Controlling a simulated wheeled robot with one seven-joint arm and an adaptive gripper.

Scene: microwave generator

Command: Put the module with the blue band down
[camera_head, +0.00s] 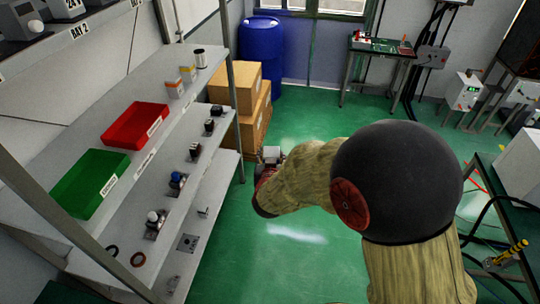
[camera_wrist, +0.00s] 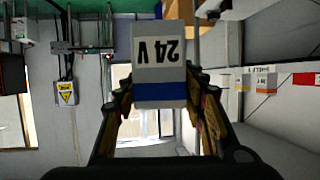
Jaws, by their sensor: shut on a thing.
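The module with the blue band (camera_wrist: 160,60) is a white and grey block marked "24 V", seen upside down in the wrist view. My gripper (camera_wrist: 160,90) is shut on it, one finger on each side. In the head view my gripper (camera_head: 268,170) is in the aisle, right of the shelving, above the green floor. Only a small pale part of the module (camera_head: 271,153) shows there; my arm hides much of the gripper. The module appears held in the air, clear of the shelves.
The shelving's grey board (camera_head: 95,150) carries a red tray (camera_head: 135,124), a green tray (camera_head: 90,183) and two small boxes with orange or yellow marks (camera_head: 175,88). Several small parts stand on a lower shelf. Cardboard boxes (camera_head: 236,88) and a blue barrel (camera_head: 262,50) stand behind. A shelf post (camera_head: 235,90) is close.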

